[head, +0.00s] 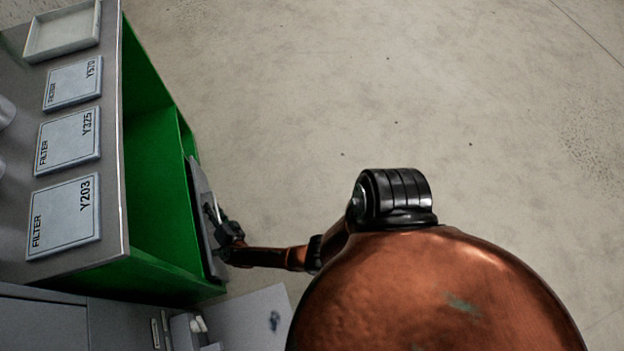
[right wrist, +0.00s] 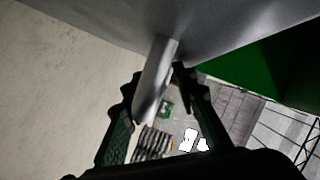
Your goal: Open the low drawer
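The low drawer's grey front panel (head: 200,205) stands at the right side of the green cabinet (head: 150,150), near the floor. A green wall shows behind the panel; I cannot tell exactly how far the drawer stands out. Its silver bar handle (right wrist: 157,80) shows in the right wrist view, attached to the grey panel (right wrist: 215,25). My right gripper (head: 222,230) is at the panel. In the right wrist view my right gripper (right wrist: 160,78) has its two fingers spread on either side of the handle, with a small gap at the right finger. My left gripper is out of view.
The cabinet's grey top carries several labelled filter boxes (head: 63,215) and a shallow tray (head: 62,32). Grey units (head: 45,325) stand at the lower left. The concrete floor (head: 400,90) is clear to the right of the cabinet.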

